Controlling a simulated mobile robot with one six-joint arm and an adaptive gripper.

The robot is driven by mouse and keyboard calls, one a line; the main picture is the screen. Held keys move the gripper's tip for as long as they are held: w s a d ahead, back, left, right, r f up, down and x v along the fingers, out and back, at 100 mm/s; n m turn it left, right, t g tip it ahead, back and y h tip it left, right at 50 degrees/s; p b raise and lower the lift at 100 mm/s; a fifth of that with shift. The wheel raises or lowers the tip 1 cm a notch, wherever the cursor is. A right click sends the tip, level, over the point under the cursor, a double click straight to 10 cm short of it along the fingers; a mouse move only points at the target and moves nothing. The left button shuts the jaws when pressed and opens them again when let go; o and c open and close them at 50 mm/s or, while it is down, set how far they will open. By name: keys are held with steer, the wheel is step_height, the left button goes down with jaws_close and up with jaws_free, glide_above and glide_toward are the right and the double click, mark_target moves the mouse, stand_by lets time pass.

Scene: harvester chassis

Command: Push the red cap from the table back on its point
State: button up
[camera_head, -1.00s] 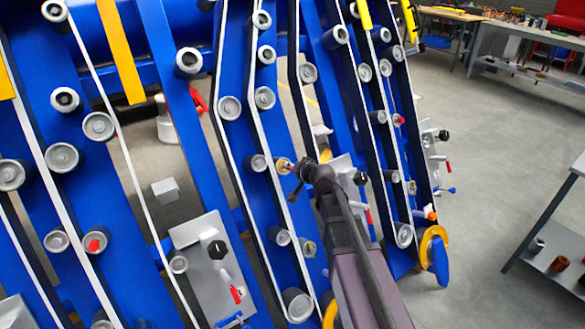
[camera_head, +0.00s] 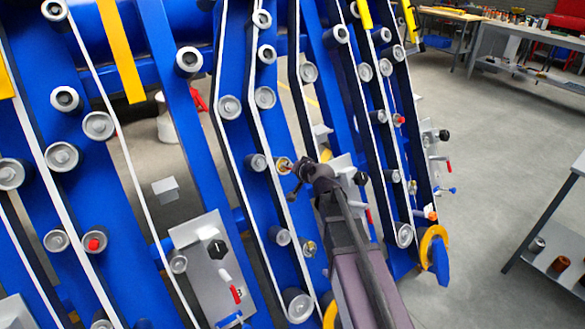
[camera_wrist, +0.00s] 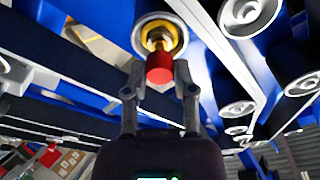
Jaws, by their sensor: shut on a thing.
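The red cap (camera_wrist: 159,69) is between my gripper's fingertips in the wrist view. My gripper (camera_wrist: 160,78) is shut on it. Directly beyond the cap is a brass-yellow fitting (camera_wrist: 160,38) set in a pale round disc. The cap lines up with the fitting and overlaps it in the picture; I cannot tell whether they touch. In the head view my gripper (camera_head: 296,176) is beside the fitting (camera_head: 283,165) on a blue beam, and the cap is hidden there.
Blue beams (camera_head: 215,165) with grey rollers (camera_head: 265,97) and pale belts crowd around my gripper. Another red cap (camera_head: 95,244) sits on a lower-left roller. A grey plate with a black knob (camera_head: 217,250) is at the lower middle. Open floor (camera_head: 480,160) lies to the right.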

steer(key=shift+b+x, duration=0.45)
steer(key=shift+x, duration=0.45)
steer(key=o, duration=0.8)
steer(key=shift+s, duration=0.15)
steer(key=shift+s+d+r+n+g+h+p, duration=0.4)
steer(key=shift+s+d+r+g+h+p, duration=0.9)
steer(key=shift+s+d+p, duration=2.05)
steer(key=shift+s+d+r+n+g+h+p, duration=0.1)
steer(key=shift+s+d+n+g+h+p, duration=0.55)
steer(key=shift+s+d+g+p, duration=2.75)
steer(key=shift+s+d+r+n+g+h+p, duration=0.25)
steer(key=shift+s+d+r+h+p, duration=1.35)
steer(key=shift+d, duration=3.5)
steer(key=shift+s+f+y+b, duration=0.35)
steer(key=shift+s+f+b, duration=0.15)
steer(key=shift+f+b, duration=0.35)
